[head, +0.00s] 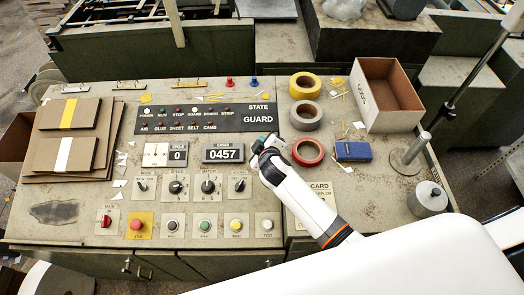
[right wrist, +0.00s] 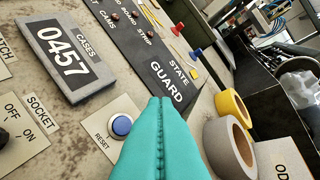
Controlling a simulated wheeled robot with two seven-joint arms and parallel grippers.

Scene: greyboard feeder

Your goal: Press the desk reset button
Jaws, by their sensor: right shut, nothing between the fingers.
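The reset button is a blue dome (right wrist: 121,125) on a pale plate marked RESET, in the right wrist view. In the head view my right gripper hides it. My right gripper (right wrist: 160,101) has teal fingers, pressed together with nothing between them. Its tips show just right of the blue button in the wrist view, apart from it in the picture; their height above the desk is hard to tell. In the head view the right gripper (head: 266,140) is over the desk, right of the CASES counter (head: 223,154). My left gripper is not in view.
Yellow (head: 305,85), grey (head: 306,115) and red (head: 308,152) tape rolls stand close right of the gripper, with a blue box (head: 353,151) beyond. The STATE GUARD panel (head: 205,118) lies behind. Knobs and several buttons, including a red STOP (head: 137,225), line the front.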

